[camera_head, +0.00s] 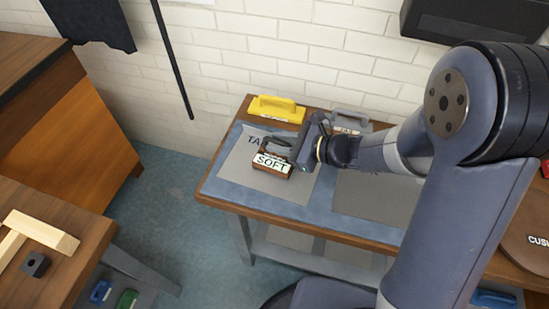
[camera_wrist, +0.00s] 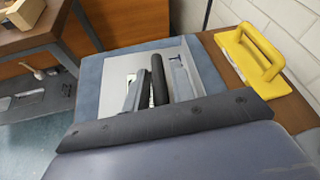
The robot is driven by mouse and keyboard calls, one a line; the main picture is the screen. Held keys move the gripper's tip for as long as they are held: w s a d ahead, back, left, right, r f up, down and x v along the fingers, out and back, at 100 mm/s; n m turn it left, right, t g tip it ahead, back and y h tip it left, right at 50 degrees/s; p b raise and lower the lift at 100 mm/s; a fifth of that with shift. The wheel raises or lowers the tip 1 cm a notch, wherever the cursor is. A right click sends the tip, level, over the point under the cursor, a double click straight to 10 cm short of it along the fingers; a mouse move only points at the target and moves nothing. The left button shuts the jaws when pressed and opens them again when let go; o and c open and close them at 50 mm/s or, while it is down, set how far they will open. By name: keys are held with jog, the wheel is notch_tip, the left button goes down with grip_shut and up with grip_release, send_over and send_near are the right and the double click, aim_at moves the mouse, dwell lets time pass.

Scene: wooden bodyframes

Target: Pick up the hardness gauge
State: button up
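A brown block with a white label reading "SOFT" (camera_head: 273,162) and a dark handle stands on the grey mat at the left of the workbench. I take this for the hardness gauge, but the frames do not confirm it. My gripper (camera_head: 296,150) is right at the block, beside its handle. In the wrist view, a black bar (camera_wrist: 159,82), which looks like the handle, lies between the two grey fingers of my gripper (camera_wrist: 158,88). I cannot tell whether the fingers press on it. My gripper hides part of the block.
A yellow tool with a handle (camera_head: 276,108) stands at the bench's back edge and shows close by in the wrist view (camera_wrist: 257,60). A grey handled tool (camera_head: 352,119) stands behind my wrist. A white brick wall (camera_head: 262,50) rises behind. Open floor (camera_head: 165,200) lies left of the bench.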

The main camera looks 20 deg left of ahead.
grip_shut()
jog(key=shift+r, duration=0.15)
dwell(0.4)
